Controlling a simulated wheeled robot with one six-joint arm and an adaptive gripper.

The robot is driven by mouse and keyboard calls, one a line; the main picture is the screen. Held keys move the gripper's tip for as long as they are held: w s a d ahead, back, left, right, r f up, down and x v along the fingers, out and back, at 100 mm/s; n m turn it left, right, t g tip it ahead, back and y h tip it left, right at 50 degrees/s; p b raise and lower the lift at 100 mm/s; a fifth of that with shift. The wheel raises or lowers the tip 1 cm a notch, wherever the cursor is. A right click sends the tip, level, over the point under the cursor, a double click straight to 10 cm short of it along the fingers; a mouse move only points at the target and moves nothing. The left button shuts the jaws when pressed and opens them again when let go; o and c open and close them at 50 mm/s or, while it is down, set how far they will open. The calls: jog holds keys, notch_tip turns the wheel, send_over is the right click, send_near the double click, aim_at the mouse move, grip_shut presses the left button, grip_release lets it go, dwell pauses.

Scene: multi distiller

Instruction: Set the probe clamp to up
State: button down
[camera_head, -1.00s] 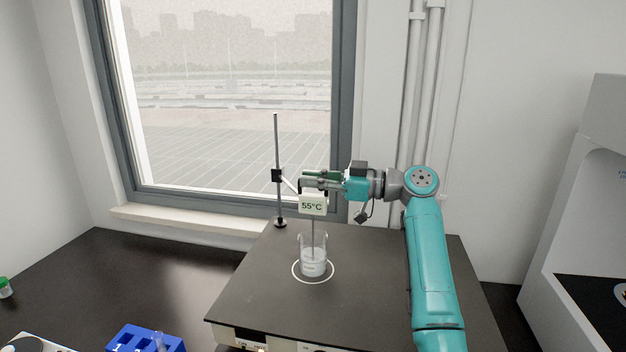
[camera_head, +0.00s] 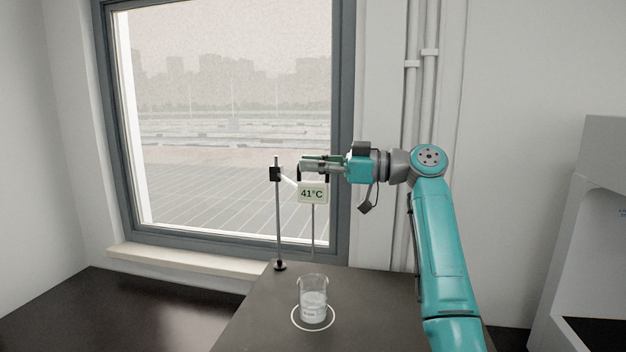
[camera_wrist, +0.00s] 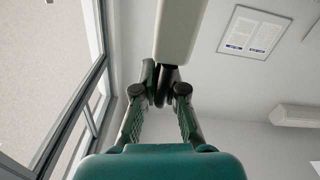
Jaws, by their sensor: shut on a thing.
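The probe clamp is a black block (camera_head: 275,174) close to the top of a thin upright rod (camera_head: 278,225), with a pale arm leading to a white display box (camera_head: 312,193) reading 41°C. A thin probe (camera_head: 313,232) hangs from the box, its lower end appearing above the rim of the glass beaker (camera_head: 313,303). My gripper (camera_head: 306,167) is shut on the clamp's dark handle, just above the display box. In the wrist view the fingers (camera_wrist: 161,88) close around a dark piece beside the pale box (camera_wrist: 176,30). The exact contact is partly hidden by the fingers.
The beaker with clear liquid stands inside a white ring on the dark plate (camera_head: 262,320). The window (camera_head: 230,130) and its sill lie behind the stand. A white cabinet (camera_head: 590,220) stands at the right. Air above the rod is free.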

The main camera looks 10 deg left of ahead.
jog(key=shift+r, duration=0.4)
jog(key=c, duration=1.2)
grip_release()
jog(key=shift+c, duration=0.2)
jog(key=shift+f, duration=0.15)
jog(key=shift+d, duration=0.1)
jog(key=d, duration=1.2)
jog(key=shift+s, duration=0.2)
